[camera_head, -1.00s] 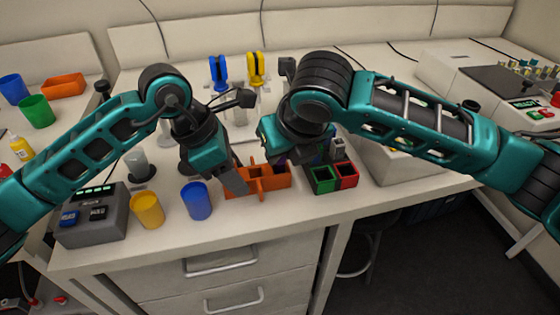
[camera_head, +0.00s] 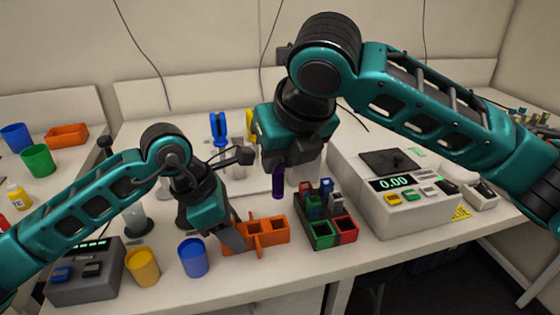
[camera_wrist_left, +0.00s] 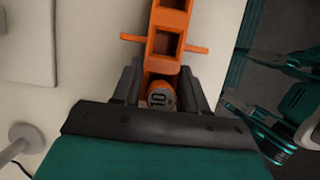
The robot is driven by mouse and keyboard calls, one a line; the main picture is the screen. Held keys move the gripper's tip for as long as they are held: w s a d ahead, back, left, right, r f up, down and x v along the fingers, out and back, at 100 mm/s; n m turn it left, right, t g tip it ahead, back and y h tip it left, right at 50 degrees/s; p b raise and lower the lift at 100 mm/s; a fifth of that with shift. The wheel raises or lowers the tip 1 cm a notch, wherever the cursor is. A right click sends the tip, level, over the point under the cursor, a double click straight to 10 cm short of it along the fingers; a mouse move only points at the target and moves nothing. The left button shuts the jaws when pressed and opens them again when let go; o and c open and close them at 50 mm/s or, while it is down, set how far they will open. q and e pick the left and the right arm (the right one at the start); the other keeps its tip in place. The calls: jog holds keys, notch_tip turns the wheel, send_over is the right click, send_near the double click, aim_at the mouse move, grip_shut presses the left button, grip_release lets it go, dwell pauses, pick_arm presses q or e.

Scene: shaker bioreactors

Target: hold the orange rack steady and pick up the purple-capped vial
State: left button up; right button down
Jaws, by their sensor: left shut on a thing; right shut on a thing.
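The orange rack (camera_head: 274,231) stands near the front edge of the bench. My left gripper (camera_head: 236,240) is shut on its left end; the left wrist view shows the rack (camera_wrist_left: 166,42) between the fingers (camera_wrist_left: 158,85), with a round lid marked "10" (camera_wrist_left: 160,95) in the gripped end. My right gripper (camera_head: 282,164) is raised above and behind the rack. It is shut on the purple vial (camera_head: 279,181), which hangs upright below it, clear of the rack. Its cap is hidden by the gripper.
A blue cup (camera_head: 193,257) and a yellow cup (camera_head: 142,266) stand left of the rack, beside a grey device (camera_head: 84,283).

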pick_arm(q)
jog(key=o, duration=1.2)
jog(key=shift+c, duration=0.2)
